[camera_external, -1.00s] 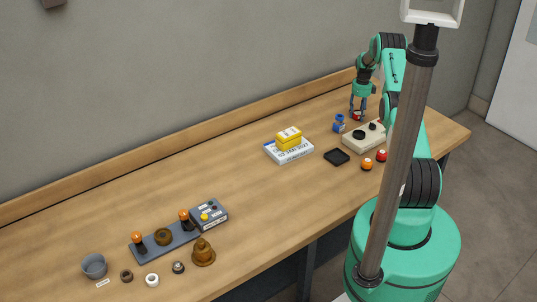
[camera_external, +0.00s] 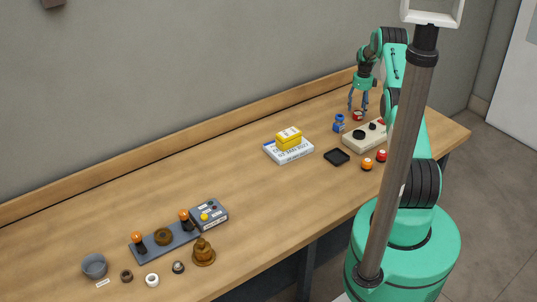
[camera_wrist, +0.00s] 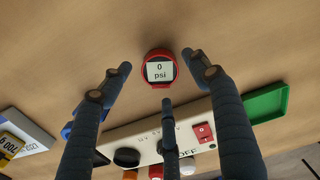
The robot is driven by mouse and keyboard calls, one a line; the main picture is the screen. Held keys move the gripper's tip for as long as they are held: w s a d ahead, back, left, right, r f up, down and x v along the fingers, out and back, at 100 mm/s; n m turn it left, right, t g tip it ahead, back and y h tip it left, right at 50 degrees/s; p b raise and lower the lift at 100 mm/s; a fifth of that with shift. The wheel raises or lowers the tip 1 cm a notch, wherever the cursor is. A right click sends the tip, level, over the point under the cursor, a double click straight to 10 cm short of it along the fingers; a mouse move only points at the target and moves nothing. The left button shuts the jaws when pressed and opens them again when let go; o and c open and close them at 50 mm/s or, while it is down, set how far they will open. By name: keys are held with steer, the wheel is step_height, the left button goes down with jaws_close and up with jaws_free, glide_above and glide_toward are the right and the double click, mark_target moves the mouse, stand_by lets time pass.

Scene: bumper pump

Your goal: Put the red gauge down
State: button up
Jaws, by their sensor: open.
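The red gauge (camera_wrist: 159,68) has a white face reading "0 psi" and stands on the wooden table. It also shows in the external view (camera_external: 358,116), just behind the beige switch box. My gripper (camera_external: 359,107) is open above the gauge. In the wrist view my gripper (camera_wrist: 158,80) has its dark fingers spread around the gauge with gaps on each side. No finger appears to touch it.
The beige switch box (camera_external: 362,138) stands in front of the gauge, with a blue bottle (camera_external: 339,123) at its left. A green tray (camera_wrist: 268,103) lies to the right in the wrist view. The white box (camera_external: 289,152) carries a yellow one. Bare table (camera_external: 250,145) lies farther left.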

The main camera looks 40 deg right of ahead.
mark_target(347, 118)
step_height(347, 118, up, 8)
steer(key=shift+r, duration=0.15)
stand_by(0.3)
stand_by(0.5)
